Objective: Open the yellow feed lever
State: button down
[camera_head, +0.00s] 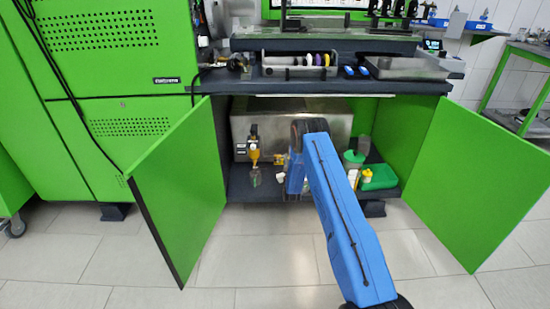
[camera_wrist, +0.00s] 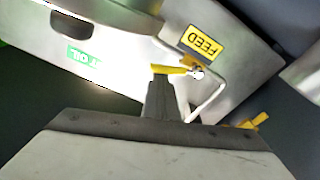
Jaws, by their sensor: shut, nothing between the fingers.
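The yellow feed lever (camera_wrist: 170,69) shows in the wrist view, beside a round metal fitting on a bent pipe, just below the yellow FEED label (camera_wrist: 201,42), which appears upside down. My gripper (camera_wrist: 158,82) is shut and empty. Its dark tip is right at the lever's left part in the picture; whether they touch I cannot tell. In the head view my blue arm reaches into the open cabinet and hides my fingertips. A small yellow part (camera_head: 279,159) shows beside the arm there; I cannot tell whether it is the lever.
A second yellow handle (camera_wrist: 258,121) sits at the lower right in the wrist view. The steel tank (camera_head: 240,128) fills the cabinet's back. Open green doors stand at left (camera_head: 180,185) and right (camera_head: 478,185). A green container (camera_head: 380,177) and bottles stand on the right.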

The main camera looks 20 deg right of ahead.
jog(key=f+m, duration=0.1)
jog(key=m, duration=0.1)
jog(key=d+f+m, duration=0.1)
jog(key=shift+s+m+h, duration=0.15)
jog(key=shift+m+h, duration=0.15)
jog(key=shift+m, duration=0.1)
jog(key=shift+f, duration=0.15)
dwell(0.4)
